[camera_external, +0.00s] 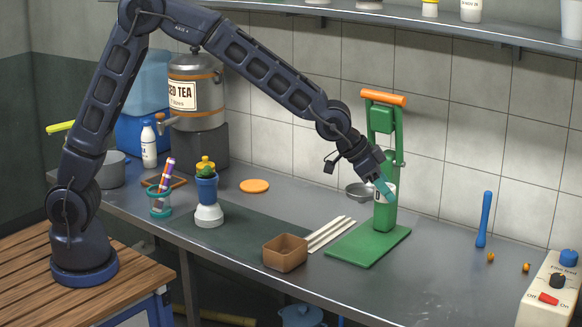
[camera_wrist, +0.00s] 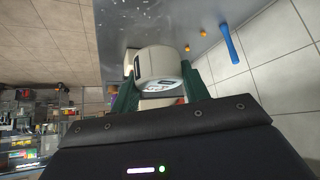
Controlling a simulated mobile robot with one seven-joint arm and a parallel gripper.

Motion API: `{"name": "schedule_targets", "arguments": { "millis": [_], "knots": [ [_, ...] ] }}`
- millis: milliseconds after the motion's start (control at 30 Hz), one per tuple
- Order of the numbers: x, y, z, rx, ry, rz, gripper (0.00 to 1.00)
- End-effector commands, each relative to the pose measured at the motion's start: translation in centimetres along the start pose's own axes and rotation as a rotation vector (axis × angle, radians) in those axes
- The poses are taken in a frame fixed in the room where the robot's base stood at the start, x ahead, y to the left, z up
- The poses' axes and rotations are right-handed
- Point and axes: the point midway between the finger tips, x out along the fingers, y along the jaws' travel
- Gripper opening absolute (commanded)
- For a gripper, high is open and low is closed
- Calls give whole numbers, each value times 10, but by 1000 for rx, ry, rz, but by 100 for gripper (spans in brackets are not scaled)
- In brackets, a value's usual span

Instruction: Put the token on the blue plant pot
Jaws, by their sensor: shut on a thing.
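My gripper (camera_wrist: 161,95) is shut on a white drum-shaped thing (camera_wrist: 158,66) with a dark patch on its side. In the external view my gripper (camera_external: 383,190) is in front of the green press, with the white thing (camera_external: 377,194) partly hidden by it. I cannot tell whether this white thing is the token. The blue plant pot (camera_external: 206,190) stands on a white base left of centre, with a green plant and something yellow on top. It is well to the left of my gripper. A flat orange disc (camera_external: 254,186) lies on the counter right of the pot.
Pale sticks (camera_external: 328,233) and a brown box (camera_external: 285,252) lie in front. A pen cup (camera_external: 160,203) stands left of the pot. A blue bat-shaped thing (camera_external: 485,220) stands right.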

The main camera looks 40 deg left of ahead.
Motion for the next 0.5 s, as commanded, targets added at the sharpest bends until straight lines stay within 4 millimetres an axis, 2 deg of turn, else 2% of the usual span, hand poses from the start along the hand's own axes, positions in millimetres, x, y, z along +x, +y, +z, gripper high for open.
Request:
{"name": "schedule_targets", "arguments": {
  "millis": [33,200,500],
  "knots": [
    [-16,0,-13,0,5,0,23],
    [-51,-1,-41,0,3,-1,23],
    [-92,-1,-73,1,2,-1,23]
  ]
}}
